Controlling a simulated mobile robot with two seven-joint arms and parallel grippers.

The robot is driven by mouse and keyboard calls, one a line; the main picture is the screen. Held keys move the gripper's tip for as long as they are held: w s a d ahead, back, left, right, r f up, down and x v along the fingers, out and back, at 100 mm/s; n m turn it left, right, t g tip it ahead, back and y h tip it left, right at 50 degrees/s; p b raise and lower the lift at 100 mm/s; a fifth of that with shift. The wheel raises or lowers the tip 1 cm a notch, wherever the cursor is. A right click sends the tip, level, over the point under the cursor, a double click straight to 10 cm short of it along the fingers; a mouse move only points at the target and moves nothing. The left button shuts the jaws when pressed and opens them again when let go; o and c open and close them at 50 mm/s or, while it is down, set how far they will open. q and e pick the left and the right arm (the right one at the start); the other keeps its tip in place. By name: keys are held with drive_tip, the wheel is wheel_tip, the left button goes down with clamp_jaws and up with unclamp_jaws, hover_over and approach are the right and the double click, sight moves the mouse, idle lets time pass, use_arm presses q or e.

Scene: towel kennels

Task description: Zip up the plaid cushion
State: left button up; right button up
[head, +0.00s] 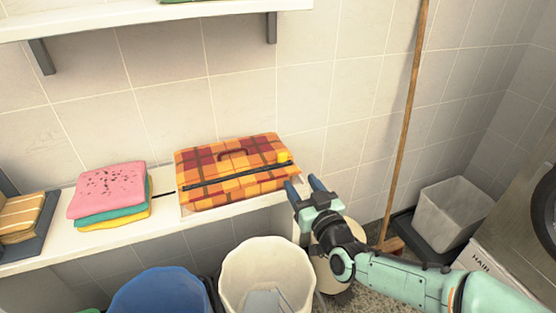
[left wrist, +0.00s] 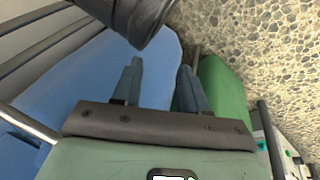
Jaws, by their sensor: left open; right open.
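The orange and red plaid cushion (head: 215,165) lies on the white shelf in the head view, with a brown handle on top. A dark zip line (head: 235,176) runs along its front, and a yellow tab (head: 283,157) sits near the right end of that line. My right gripper (head: 304,186) is open and empty, just right of the cushion's right end and apparently apart from it. My left gripper (left wrist: 160,85) shows only in the left wrist view, open and empty, over a blue surface and a green one. The cushion is not in the left wrist view.
Folded pink, green and yellow towels (head: 108,190) lie left of the cushion. A blue bin (head: 160,293) and a cream bin (head: 262,262) stand below the shelf (head: 130,236). A wooden pole (head: 406,120) leans on the wall at right, near a grey bin (head: 450,215).

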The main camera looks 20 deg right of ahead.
sight(283, 158)
use_arm(q)
drive_tip(key=shift+g, duration=0.8)
drive_tip(key=s+f, duration=0.1)
drive_tip(key=s+f+b, duration=0.1)
drive_tip(key=s, duration=0.1)
drive_tip(key=s+f+b, duration=0.1)
drive_tip(key=f, duration=0.1)
drive_tip(key=shift+s+a, duration=0.2)
drive_tip(key=shift+a, duration=0.1)
use_arm(e)
drive_tip(key=w, duration=1.2)
drive_tip(key=shift+w+d, duration=0.35)
drive_tip(key=shift+w, duration=0.05)
use_arm(q)
drive_tip(key=shift+r, duration=0.1)
use_arm(e)
clamp_jaws()
